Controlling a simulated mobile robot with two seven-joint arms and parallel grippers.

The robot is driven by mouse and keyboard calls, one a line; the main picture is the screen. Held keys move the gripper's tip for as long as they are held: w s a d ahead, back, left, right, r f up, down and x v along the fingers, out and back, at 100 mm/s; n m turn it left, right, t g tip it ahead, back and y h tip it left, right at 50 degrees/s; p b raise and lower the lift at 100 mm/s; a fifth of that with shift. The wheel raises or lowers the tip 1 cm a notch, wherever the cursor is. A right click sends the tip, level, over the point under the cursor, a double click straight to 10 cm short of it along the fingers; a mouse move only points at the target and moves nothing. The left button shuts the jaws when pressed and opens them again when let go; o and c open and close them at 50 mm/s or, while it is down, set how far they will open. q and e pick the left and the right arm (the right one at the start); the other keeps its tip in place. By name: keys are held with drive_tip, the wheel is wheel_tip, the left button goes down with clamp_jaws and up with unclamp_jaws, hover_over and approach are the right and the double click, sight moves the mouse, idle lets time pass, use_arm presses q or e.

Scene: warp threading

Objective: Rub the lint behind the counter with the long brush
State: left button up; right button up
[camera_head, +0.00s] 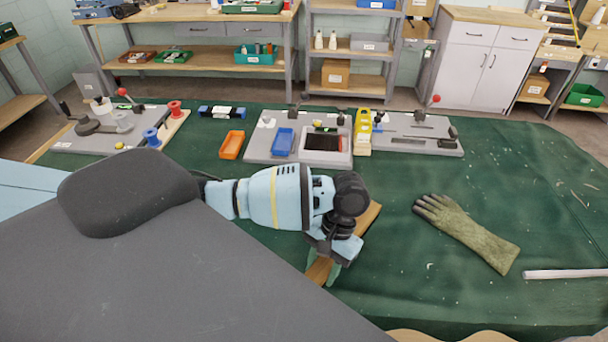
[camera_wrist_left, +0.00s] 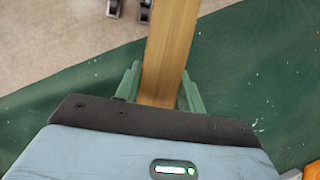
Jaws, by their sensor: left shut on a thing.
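My left gripper (camera_head: 337,268) is over the green-covered table, left of the glove. It is shut on a flat wooden bar, which looks like the long brush (camera_head: 319,270). In the left wrist view the bar (camera_wrist_left: 170,45) runs up and away between the two green fingers of the gripper (camera_wrist_left: 160,95). No bristles show in either view. Pale specks like lint (camera_head: 430,266) dot the cloth, and short pale threads (camera_head: 580,197) lie at the far right. I cannot tell which thing is the counter. My right gripper is not in view.
An olive glove (camera_head: 470,234) and a pale rod (camera_head: 565,274) lie on the right of the green table (camera_head: 520,160). Grey fixture boards (camera_head: 255,148), an orange tray (camera_head: 232,145) and a yellow block (camera_head: 363,132) stand along the back. The cloth between glove and boards is mostly clear.

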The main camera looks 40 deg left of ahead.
use_arm(q)
drive_tip(key=shift+w+a+r, duration=0.1)
drive_tip(key=shift+w, duration=0.1)
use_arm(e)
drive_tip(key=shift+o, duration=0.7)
use_arm(q)
drive_tip(key=w+a+n+h, duration=0.1)
drive_tip(key=w+a+n, duration=0.1)
drive_tip(key=w, duration=0.1)
drive_tip(key=w+a+r+n, duration=0.1)
drive_tip(key=w+a+n, duration=0.1)
drive_tip(key=w+a+r+n+t+h, duration=0.1)
drive_tip(key=w+a+n, duration=0.1)
drive_tip(key=w+n, duration=0.1)
drive_tip(key=shift+w+a+r+h, duration=0.1)
drive_tip(key=shift+w+a+h, duration=0.1)
drive_tip(key=shift+w+h, duration=0.1)
drive_tip(key=w+a+r+n+t+h, duration=0.2)
drive_tip(key=w+a+n, duration=0.4)
drive_tip(key=a+n, duration=0.3)
drive_tip(key=shift+w+a+r+t, duration=0.4)
drive_tip(key=shift+a+r, duration=0.1)
drive_tip(key=shift+a, duration=0.3)
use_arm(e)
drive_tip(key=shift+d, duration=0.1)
